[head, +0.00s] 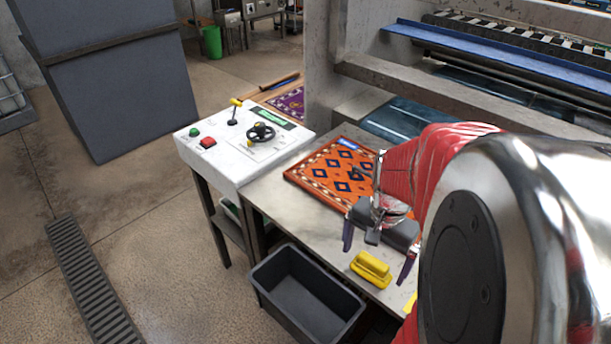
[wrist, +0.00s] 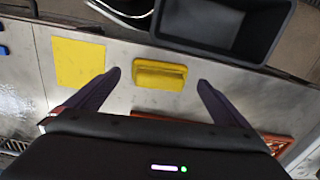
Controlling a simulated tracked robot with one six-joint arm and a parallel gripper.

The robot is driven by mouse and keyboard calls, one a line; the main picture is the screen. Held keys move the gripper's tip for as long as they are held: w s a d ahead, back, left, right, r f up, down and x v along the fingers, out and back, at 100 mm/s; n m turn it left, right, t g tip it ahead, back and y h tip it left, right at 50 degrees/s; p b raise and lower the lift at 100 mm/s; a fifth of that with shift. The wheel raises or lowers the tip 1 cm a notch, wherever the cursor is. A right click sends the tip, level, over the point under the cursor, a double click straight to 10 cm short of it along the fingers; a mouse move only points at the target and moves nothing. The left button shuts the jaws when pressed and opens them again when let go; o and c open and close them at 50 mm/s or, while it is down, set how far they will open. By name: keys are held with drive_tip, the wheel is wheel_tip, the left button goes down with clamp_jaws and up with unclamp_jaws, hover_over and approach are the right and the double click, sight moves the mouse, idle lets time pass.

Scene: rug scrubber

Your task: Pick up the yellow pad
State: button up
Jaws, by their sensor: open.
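The yellow pad (head: 371,268) lies on the metal table (head: 266,192) near its front edge. It has a raised grip along its top. In the wrist view the yellow pad (wrist: 160,75) appears between the two fingertips of my gripper (wrist: 158,79), slightly beyond them. My gripper (head: 378,252) is open and empty, with dark fingers spread to either side of the pad. It appears to be above the pad and apart from it. A flat yellow square (wrist: 78,62) lies on the table beside the pad; my arm mostly hides it in the head view.
A dark open bin (head: 305,292) stands below the table's front edge, close to the pad. An orange patterned rug (head: 337,176) lies farther back on the table. A white control box (head: 243,143) with buttons and a wheel stands at the table's left end.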

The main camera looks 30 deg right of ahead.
sight(374, 260)
drive_tip(key=shift+f, duration=1.25)
drive_tip(key=shift+c, duration=0.5)
drive_tip(key=c, duration=1.1)
drive_tip(key=shift+r, duration=0.2)
wheel_tip(374, 260, up, 10)
drive_tip(key=shift+f, duration=0.15)
